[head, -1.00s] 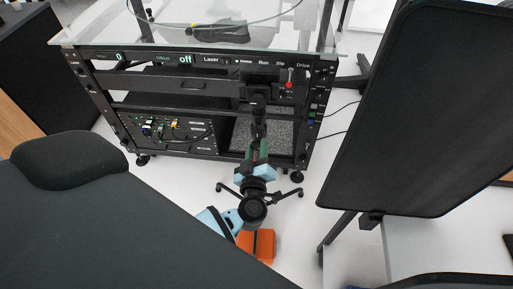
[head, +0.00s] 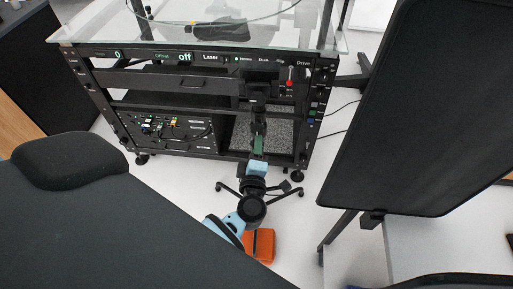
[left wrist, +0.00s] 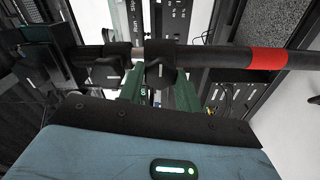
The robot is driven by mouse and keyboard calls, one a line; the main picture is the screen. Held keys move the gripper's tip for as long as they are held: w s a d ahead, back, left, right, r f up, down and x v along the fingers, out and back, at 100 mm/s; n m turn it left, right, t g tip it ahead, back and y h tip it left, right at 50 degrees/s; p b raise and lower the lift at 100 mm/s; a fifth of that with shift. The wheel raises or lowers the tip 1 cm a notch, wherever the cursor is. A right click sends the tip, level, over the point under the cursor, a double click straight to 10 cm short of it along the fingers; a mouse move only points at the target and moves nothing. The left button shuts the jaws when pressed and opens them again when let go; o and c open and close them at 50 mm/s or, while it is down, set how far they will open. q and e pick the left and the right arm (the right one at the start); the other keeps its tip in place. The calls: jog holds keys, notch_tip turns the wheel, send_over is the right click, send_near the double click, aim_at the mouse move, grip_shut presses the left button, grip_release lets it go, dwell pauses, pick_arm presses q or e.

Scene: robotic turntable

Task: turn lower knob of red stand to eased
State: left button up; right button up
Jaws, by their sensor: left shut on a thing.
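The red stand's black pole (left wrist: 215,56) crosses the left wrist view from side to side, with a red band (left wrist: 268,54) on its right part. The lower knob (left wrist: 159,72) sits on a black collar on the pole, nearest the band. Another dark knob (left wrist: 103,72) sits farther left. My left gripper (left wrist: 160,88) has its green fingers on either side of the lower knob and is shut on it. In the head view my left gripper (head: 258,146) reaches the stand from the front, hiding much of the pole. The stand's tripod legs (head: 288,193) show on the floor. My right gripper is out of view.
A black rack (head: 165,105) with a glass top (head: 120,32) and instrument panels stands behind the stand. A large dark panel (head: 400,110) fills the right side. An orange box (head: 264,243) lies on the floor. A dark surface (head: 90,230) covers the lower left.

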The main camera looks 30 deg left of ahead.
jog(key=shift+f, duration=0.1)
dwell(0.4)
pick_arm(q)
jog(key=o, duration=1)
jog(key=shift+s, duration=0.1)
